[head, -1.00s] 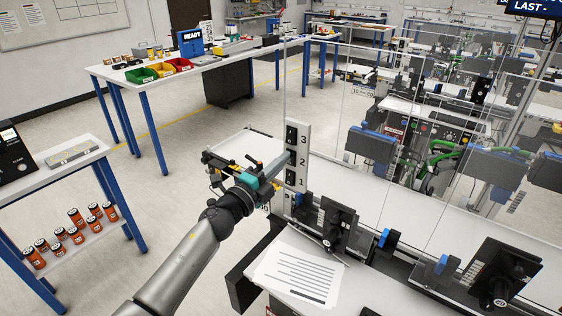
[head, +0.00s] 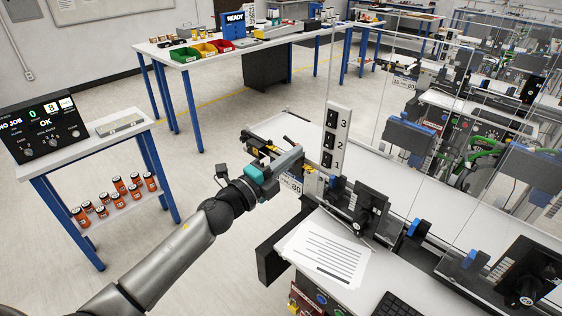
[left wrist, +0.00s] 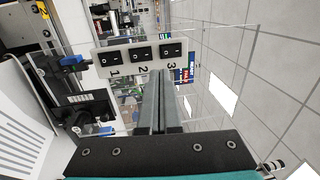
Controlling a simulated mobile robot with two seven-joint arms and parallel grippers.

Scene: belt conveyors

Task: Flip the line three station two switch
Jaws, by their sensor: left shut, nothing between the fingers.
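A tall white switch panel (head: 341,123) stands at the near conveyor by the clear screen. It carries three black rocker switches numbered 3, 2 and 1 from top to bottom; the switch numbered 2 (head: 329,140) is in the middle. In the left wrist view the panel lies sideways, and switch 2 (left wrist: 141,54) sits between the other two. I cannot tell which way each rocker is tipped. My left gripper (head: 297,153) is shut and empty, left of the panel and apart from it. Its closed fingers (left wrist: 159,78) point toward the panel in the left wrist view. My right gripper is out of view.
Clear screens and conveyor equipment with a dark boxy device (head: 368,210) stand to the right of the panel. A printed sheet (head: 328,252) lies in front. A small table with a display box (head: 42,127) stands left. Floor between the tables is open.

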